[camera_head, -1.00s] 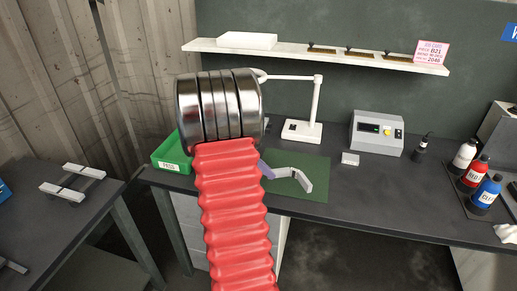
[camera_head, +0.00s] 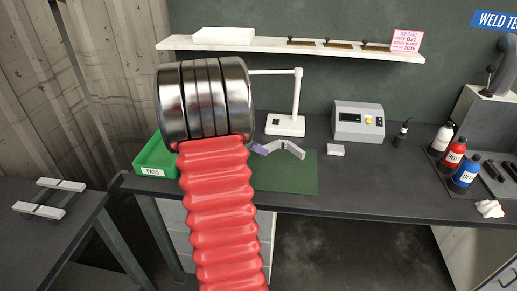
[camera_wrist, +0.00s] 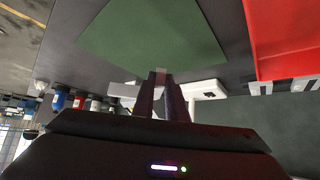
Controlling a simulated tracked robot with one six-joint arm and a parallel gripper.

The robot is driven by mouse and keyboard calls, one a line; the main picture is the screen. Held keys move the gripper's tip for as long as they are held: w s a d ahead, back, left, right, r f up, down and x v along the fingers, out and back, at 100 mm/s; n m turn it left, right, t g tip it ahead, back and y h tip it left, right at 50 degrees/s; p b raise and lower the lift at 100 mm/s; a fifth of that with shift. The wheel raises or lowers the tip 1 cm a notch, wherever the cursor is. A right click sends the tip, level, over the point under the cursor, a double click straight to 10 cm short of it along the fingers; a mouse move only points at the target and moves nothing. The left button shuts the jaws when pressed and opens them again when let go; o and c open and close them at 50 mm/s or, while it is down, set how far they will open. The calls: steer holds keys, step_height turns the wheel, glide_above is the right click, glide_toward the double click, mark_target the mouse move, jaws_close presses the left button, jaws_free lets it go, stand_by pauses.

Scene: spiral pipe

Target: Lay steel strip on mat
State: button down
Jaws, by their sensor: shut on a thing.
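The steel strip (camera_head: 291,146) is a pale grey, bent piece seen over the far part of the green mat (camera_head: 290,180) in the head view. My gripper (camera_head: 260,150) holds it at its left end; only a small purple part of the jaws shows past my wrist. In the wrist view my gripper (camera_wrist: 160,78) has its dark fingers close together, with a small pale piece between the tips. The mat (camera_wrist: 150,35) fills the upper middle there. I cannot tell whether the strip touches the mat.
A white lamp (camera_head: 286,125) stands close behind the mat. A grey control box (camera_head: 358,122) and several bottles (camera_head: 453,155) stand to the right. A green tray (camera_head: 155,160) is at the left, and a red tray (camera_wrist: 285,35) shows in the wrist view. The mat's front part is bare.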

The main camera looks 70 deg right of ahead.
steer(key=shift+f, duration=4.1)
steer(key=c, duration=1.7)
jaws_free()
steer(key=shift+f, duration=0.1)
steer(key=shift+a, duration=0.1)
steer(key=v, duration=1.3)
steer(key=shift+w+a+r, duration=0.15)
steer(key=shift+r, duration=0.15)
